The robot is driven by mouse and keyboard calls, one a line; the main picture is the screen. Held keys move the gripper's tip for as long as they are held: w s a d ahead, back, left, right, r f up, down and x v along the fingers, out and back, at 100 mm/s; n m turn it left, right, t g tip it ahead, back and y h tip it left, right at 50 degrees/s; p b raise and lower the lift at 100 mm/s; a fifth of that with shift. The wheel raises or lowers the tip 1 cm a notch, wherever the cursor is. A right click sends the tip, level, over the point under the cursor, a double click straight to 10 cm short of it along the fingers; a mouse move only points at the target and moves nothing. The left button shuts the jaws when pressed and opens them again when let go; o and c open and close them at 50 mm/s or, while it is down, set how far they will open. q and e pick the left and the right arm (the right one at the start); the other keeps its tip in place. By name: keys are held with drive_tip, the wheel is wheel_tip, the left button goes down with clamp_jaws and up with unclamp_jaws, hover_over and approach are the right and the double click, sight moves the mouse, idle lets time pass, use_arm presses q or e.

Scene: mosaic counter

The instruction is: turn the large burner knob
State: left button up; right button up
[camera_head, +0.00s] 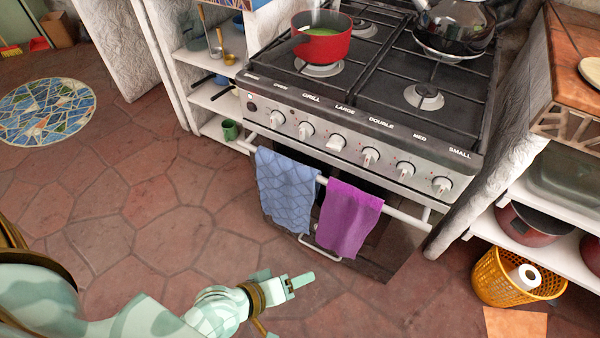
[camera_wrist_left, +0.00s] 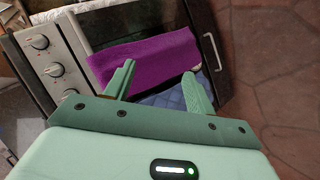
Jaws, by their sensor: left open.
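The stove's front panel (camera_head: 355,150) carries a row of silver knobs under printed labels. The large burner knob (camera_head: 337,142) is the one in line with the LARGE label, and its grip is turned differently from its neighbours. My left gripper (camera_head: 290,283) is low over the floor in front of the oven, well apart from the knobs. In the left wrist view its jaws (camera_wrist_left: 158,84) are open and empty. Several panel knobs (camera_wrist_left: 53,70) show at the upper left there, but I cannot tell which ones they are. My right gripper is not in view.
A blue towel (camera_head: 287,187) and a purple towel (camera_head: 348,218) hang on the oven rail (camera_head: 404,215) below the knobs. A red pot (camera_head: 322,45) and a dark kettle (camera_head: 455,25) stand on the hob. An orange basket (camera_head: 500,283) is at right. Floor before the oven is clear.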

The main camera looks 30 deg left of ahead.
use_arm(q)
drive_tip(key=w+r+n+t, duration=0.3)
drive_tip(key=w+r+n, duration=0.2)
drive_tip(key=r+n, duration=0.15)
drive_tip(key=n+t+y+b, duration=0.2)
drive_tip(key=n+t+y, duration=0.3)
drive_tip(key=n, duration=1.6)
approach(332, 149)
drive_tip(key=w+p, duration=0.1)
drive_tip(key=w, duration=0.8)
drive_tip(key=shift+w+f, duration=0.2)
drive_tip(key=shift+w, duration=0.1)
drive_tip(key=c, duration=1)
